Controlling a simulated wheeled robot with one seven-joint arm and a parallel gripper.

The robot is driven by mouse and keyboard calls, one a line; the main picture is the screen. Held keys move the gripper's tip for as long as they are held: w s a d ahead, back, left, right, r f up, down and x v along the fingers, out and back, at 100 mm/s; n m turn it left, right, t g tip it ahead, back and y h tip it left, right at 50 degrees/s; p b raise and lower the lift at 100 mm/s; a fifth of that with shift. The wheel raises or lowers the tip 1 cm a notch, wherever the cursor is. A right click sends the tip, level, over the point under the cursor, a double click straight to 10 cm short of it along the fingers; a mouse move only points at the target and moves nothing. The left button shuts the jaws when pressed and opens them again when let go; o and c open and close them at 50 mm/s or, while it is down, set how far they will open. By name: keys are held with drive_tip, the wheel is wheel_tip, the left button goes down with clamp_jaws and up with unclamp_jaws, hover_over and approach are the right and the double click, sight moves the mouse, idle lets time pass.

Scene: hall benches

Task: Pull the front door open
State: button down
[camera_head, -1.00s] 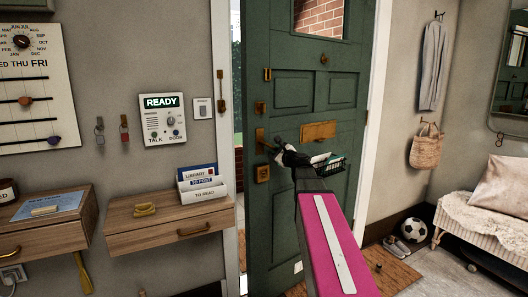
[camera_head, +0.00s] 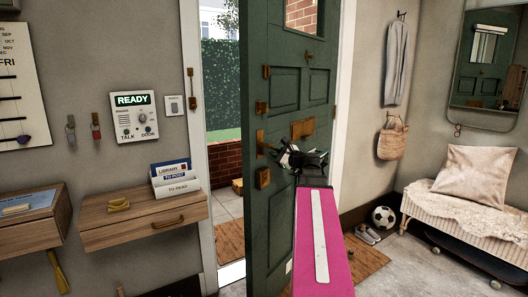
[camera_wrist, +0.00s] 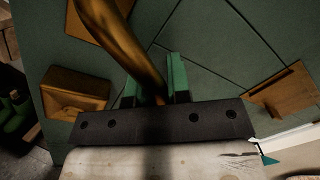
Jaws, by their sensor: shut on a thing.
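The dark green front door (camera_head: 288,130) stands part open in the head view, swung into the room, with a gap on its left side. Its brass handle (camera_wrist: 128,40) crosses the wrist view from the upper left down to the fingers. My gripper (camera_wrist: 155,85) is shut on the handle, its green fingers on both sides of it. In the head view my gripper (camera_head: 284,153) is at the handle side of the door, and the fingertips are small and partly hidden there. A brass fitting (camera_head: 263,178) sits below the handle, and a brass letter plate (camera_head: 302,129) is to its right.
Through the gap I see a tiled step (camera_head: 228,203), a brick wall (camera_head: 225,163) and a hedge. A drawer shelf (camera_head: 145,220) juts out left of the doorway. A doormat (camera_head: 365,257), shoes (camera_head: 368,235), a football (camera_head: 383,217) and a bench (camera_head: 450,212) are on the right.

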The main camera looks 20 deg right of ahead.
drive_tip(key=v, duration=0.5)
drive_tip(key=shift+d+r, duration=0.2)
drive_tip(key=shift+d, duration=0.25)
drive_tip(key=c, duration=1.1)
unclamp_jaws()
drive_tip(key=shift+a, duration=0.15)
drive_tip(key=v, duration=1.1)
